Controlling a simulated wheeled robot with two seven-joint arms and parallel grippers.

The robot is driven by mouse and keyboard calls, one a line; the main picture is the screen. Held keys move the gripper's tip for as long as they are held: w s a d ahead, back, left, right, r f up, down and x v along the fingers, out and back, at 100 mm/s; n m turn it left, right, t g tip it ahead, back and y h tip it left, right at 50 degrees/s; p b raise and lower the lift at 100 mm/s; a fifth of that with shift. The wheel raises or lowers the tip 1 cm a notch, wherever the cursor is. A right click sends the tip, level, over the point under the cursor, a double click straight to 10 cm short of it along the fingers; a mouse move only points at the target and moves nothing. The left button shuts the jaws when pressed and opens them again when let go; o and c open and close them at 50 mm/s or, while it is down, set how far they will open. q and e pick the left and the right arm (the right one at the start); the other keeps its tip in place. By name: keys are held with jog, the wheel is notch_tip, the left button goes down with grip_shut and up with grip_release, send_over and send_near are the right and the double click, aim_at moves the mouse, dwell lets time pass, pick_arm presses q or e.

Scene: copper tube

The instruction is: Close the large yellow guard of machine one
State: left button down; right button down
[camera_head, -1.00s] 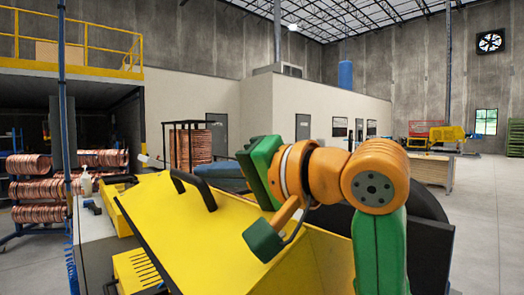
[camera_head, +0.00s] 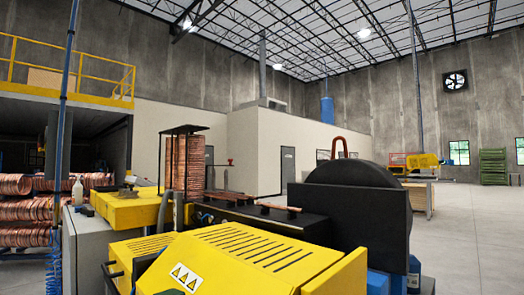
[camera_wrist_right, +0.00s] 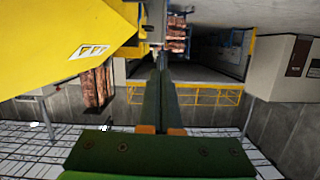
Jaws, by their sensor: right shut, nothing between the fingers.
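The large yellow guard (camera_head: 250,250) lies across the front of the machine in the head view. Its slotted top faces up, and a white label with warning triangles (camera_head: 185,277) shows on its front face. It looks lowered, but its lower edge is out of frame, so I cannot tell if it is fully seated. In the right wrist view, which is upside down, a yellow panel (camera_wrist_right: 50,40) with the same kind of label is at the upper left. My right gripper (camera_wrist_right: 166,75) is shut and empty, apart from that panel. My left gripper is in no view now.
A black round housing (camera_head: 355,200) stands right behind the guard. A smaller yellow cover (camera_head: 125,205) sits on the machine's left. Copper coils (camera_head: 30,210) hang at far left. The floor at right (camera_head: 465,230) is clear.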

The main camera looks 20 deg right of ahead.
jog(key=f+b, duration=0.1)
jog(key=f, duration=0.2)
jog(key=d+f+n+b, duration=0.1)
jog(key=f+b, duration=0.1)
jog(key=f, duration=0.1)
jog(key=f+n+h+b, duration=0.1)
jog(key=f, duration=0.3)
jog(key=shift+w+d+b, duration=0.35)
jog(key=shift+d+b, duration=0.05)
jog(key=shift+f, duration=0.1)
